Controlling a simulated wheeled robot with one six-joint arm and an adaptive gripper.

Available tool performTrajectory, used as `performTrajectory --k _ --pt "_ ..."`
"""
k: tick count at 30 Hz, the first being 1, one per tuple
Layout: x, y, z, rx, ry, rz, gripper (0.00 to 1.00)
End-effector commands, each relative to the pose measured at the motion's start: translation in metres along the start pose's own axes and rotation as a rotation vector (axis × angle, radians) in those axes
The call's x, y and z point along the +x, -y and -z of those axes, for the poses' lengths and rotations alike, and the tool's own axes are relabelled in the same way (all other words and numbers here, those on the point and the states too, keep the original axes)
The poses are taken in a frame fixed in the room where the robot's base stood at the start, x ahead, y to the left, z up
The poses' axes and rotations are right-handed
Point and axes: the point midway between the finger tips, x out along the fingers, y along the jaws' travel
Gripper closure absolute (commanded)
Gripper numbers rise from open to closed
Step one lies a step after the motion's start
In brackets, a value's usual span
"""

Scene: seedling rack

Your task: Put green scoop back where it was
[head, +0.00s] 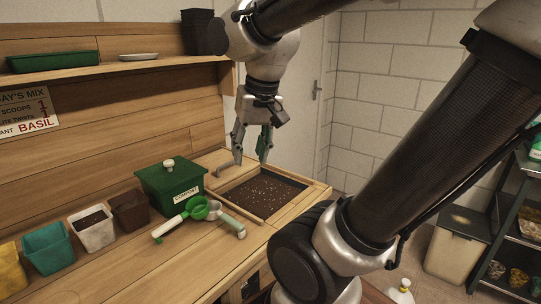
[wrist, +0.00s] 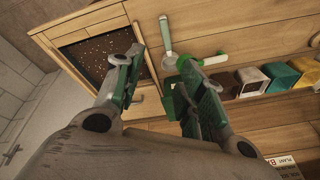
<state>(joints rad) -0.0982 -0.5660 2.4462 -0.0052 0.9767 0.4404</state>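A bright green scoop (head: 197,208) lies on the wooden bench in front of the lidded green compost box (head: 170,188), its green and white handle pointing to the front left. It also shows in the wrist view (wrist: 187,61), just beyond the finger on the right.
Brown, white, teal and yellow pots (head: 93,229) stand in a row along the bench at left. A shelf (head: 110,68) above holds a green tray, a white dish and stacked black pots. A sign (head: 27,112) hangs on the back panel. The front bench is clear.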

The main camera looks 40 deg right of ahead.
Motion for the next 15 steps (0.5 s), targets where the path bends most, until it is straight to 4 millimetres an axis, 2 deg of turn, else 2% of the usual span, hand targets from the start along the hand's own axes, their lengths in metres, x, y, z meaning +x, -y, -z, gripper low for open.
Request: performTrajectory --k 1,3,6,15 --pt "-0.005 -0.013 -0.011 -0.076 -0.030 0.004 0.60" --pt "-0.007 -0.025 -0.023 -0.186 -0.059 0.003 0.60" --pt "-0.009 -0.035 -0.034 -0.290 -0.085 -0.003 0.60" --pt "-0.009 -0.038 -0.039 -0.342 -0.094 -0.006 0.60"
